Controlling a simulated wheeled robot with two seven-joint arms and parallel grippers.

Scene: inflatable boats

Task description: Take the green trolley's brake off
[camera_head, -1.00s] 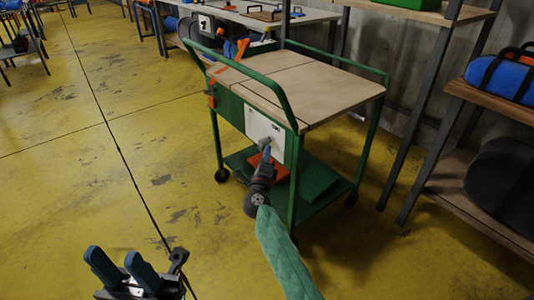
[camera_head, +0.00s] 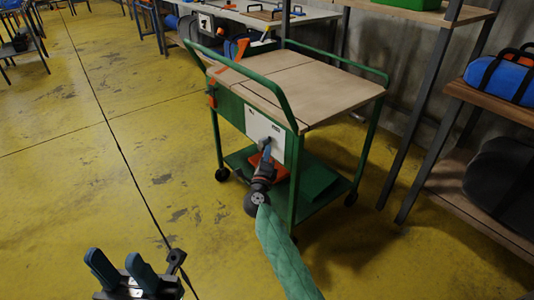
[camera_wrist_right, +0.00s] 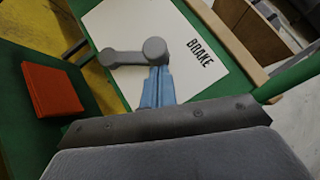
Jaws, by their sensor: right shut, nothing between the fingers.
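The green trolley (camera_head: 292,195) stands in the middle of the head view, with a wooden top. Its white panel (camera_head: 278,133) faces me; in the right wrist view this panel (camera_wrist_right: 185,75) reads "BRAKE". A grey brake lever (camera_wrist_right: 124,57) with two round ends lies sideways across the panel, left of the word. My right gripper (camera_wrist_right: 158,88) is shut and empty, its blue fingertips just below the lever's right end; I cannot tell whether they touch. It also shows at the panel in the head view (camera_head: 266,156). My left gripper (camera_head: 121,268) is open and empty above the floor, away from the trolley.
An orange box (camera_wrist_right: 52,90) sits on the trolley's lower shelf. A wooden shelf rack (camera_head: 455,185) with a blue bag (camera_head: 500,75) stands at the right. A white worktable (camera_head: 255,18) is behind.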

